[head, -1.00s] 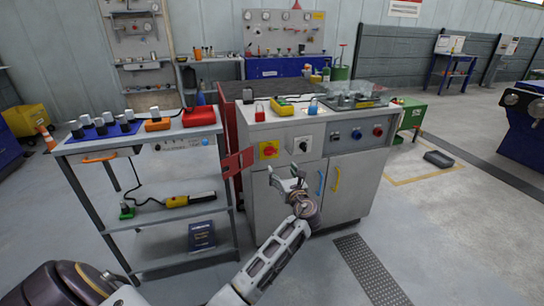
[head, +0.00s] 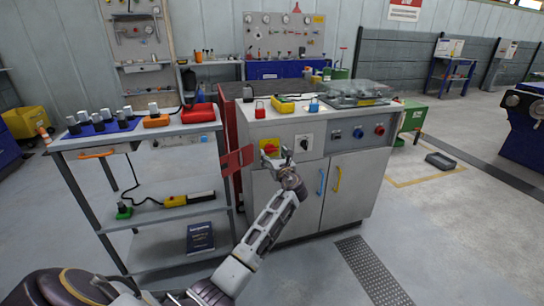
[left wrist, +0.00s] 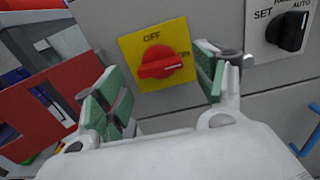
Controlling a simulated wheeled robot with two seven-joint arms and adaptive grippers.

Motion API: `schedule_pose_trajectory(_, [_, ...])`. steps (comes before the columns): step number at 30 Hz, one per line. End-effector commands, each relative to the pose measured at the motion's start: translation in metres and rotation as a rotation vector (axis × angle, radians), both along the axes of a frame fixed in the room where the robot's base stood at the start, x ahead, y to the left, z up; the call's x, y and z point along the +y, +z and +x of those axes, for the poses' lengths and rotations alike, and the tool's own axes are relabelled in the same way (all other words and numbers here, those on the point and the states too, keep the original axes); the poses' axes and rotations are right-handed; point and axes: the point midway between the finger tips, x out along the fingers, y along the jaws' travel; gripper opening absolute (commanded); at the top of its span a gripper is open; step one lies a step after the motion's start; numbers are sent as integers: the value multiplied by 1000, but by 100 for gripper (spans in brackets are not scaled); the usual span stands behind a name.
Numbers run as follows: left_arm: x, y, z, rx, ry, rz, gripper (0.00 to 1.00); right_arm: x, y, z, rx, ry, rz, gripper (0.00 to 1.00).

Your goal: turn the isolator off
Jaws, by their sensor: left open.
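The isolator is a red rotary handle on a yellow plate (head: 269,147) on the front of the grey cabinet. In the left wrist view the red handle (left wrist: 160,64) lies nearly level, with its right end toward the ON mark; OFF is printed above it. My left gripper (head: 280,157) is open in front of the cabinet, close to the isolator. In the left wrist view its two green-padded fingers (left wrist: 158,92) stand on either side of the handle, apart from it. My right gripper is not in view.
A black SET/AUTO selector (left wrist: 290,32) sits right of the isolator. Blue and red knobs (head: 357,133) are further right on the panel. A red bracket (head: 237,160) juts out at the cabinet's left edge, beside a shelf trolley (head: 165,213).

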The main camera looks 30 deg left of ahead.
Motion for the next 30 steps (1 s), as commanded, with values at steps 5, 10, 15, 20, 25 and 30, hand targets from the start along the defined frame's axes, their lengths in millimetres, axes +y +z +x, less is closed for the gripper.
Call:
schedule_pose_trajectory(5, [12,0,11,-2,0,1,71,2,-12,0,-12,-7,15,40])
schedule_pose_trajectory(10, [18,-1,16,0,0,0,71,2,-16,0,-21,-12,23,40])
schedule_pose_trajectory(15, [19,0,17,-1,-1,-1,71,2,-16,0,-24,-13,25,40])
schedule_pose_trajectory(20, [19,0,17,-1,-1,-1,71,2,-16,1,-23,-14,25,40])
schedule_pose_trajectory(25, [19,0,17,0,0,0,53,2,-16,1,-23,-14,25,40])
schedule_pose_trajectory(30, [19,0,17,0,-1,0,31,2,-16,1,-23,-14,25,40])
